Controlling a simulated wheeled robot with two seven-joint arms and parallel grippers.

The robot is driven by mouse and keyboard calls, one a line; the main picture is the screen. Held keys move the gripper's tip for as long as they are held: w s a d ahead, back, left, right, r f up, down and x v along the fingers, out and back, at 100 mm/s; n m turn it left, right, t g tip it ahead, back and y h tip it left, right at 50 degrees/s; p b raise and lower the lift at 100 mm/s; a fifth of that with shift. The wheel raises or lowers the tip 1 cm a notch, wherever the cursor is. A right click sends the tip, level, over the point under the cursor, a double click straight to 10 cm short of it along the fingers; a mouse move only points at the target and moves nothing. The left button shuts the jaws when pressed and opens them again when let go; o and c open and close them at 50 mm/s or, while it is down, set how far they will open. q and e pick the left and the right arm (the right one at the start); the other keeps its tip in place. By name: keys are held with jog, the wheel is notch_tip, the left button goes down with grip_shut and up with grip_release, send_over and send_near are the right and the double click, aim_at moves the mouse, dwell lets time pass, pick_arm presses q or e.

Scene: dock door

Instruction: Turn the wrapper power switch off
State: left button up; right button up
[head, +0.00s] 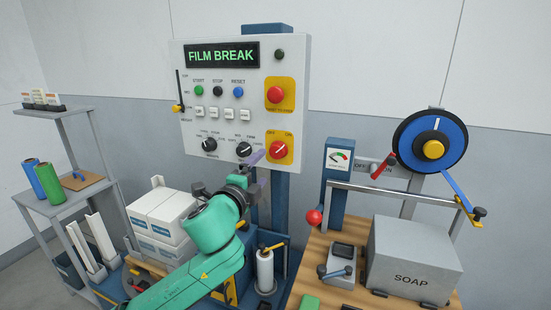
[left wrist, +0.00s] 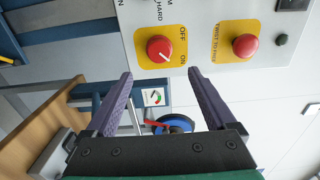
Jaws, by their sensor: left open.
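The wrapper power switch (head: 279,149) is a red rotary knob on a yellow plate marked OFF and ON, low at the right of the white control panel (head: 300,60). Its white pointer line slants toward the ON side. It also shows at the top of the left wrist view (left wrist: 160,49), ahead of the gap between my fingers. My left gripper (head: 258,171) is open and empty, just left of and below the switch in the head view. Its purple fingers (left wrist: 160,73) are apart and do not appear to touch the knob. My right gripper is not in view.
A red twist-to-free stop button (head: 275,95) sits above the switch. The panel's black selector knob (head: 243,149) is close to its left. The display (head: 222,55) reads FILM BREAK. At right are a blue film reel (head: 405,140) and a SOAP box (head: 415,262) on a wooden bench.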

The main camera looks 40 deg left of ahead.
aim_at(276, 153)
pick_arm(q)
jog(key=p+x, duration=0.2)
jog(key=x, duration=0.9)
jog(key=shift+w+a+f, duration=0.1)
jog(key=c, duration=1.4)
